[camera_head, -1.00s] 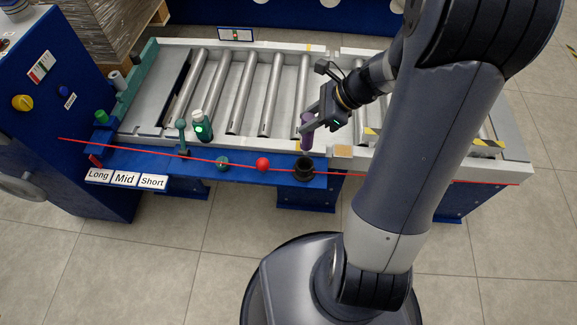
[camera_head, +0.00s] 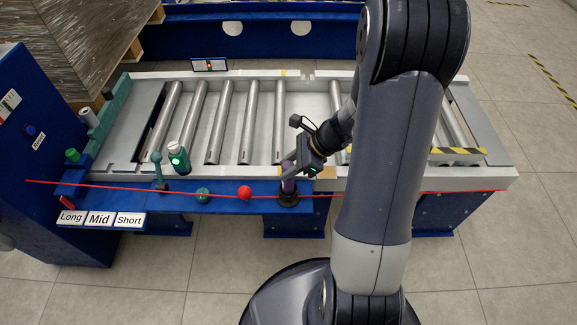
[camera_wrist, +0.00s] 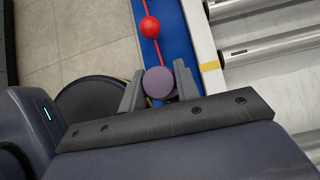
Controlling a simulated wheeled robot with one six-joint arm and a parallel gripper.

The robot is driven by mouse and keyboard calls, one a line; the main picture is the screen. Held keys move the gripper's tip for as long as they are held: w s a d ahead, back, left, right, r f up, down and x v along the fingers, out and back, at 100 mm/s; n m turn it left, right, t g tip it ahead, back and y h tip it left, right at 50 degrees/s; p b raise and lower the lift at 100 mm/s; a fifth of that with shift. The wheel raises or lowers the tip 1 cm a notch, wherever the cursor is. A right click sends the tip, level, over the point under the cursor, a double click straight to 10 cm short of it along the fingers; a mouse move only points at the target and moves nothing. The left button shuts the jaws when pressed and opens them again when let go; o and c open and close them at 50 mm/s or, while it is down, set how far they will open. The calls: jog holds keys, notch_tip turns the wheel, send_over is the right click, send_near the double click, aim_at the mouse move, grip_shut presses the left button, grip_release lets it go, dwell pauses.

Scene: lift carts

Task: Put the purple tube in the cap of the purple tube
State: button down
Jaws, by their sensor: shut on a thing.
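The purple tube (camera_head: 289,186) stands roughly upright between the fingers of my gripper (camera_head: 290,171). In the wrist view my gripper (camera_wrist: 159,86) is shut on the tube, whose round purple end (camera_wrist: 159,82) faces the camera. A black cup-like piece (camera_head: 288,201), seemingly the cap, sits on the blue ledge directly below the tube. The tube's lower end meets the cup in the head view. I cannot tell how deep it sits inside. In the wrist view the tube and fingers hide the cup.
A red ball (camera_head: 244,193) on a red line lies left of the cup, with a teal knob (camera_head: 203,195) farther left. Long, Mid and Short labels (camera_head: 100,218) mark the ledge's left end. The roller conveyor (camera_head: 240,120) lies behind.

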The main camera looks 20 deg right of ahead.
jog(key=shift+f, duration=0.2)
jog(key=c, duration=1.1)
grip_release()
jog(key=shift+o, duration=0.2)
jog(key=shift+r, duration=0.1)
jog(key=shift+r, duration=0.15)
jog(key=p+v, duration=0.4)
jog(key=v, duration=0.8)
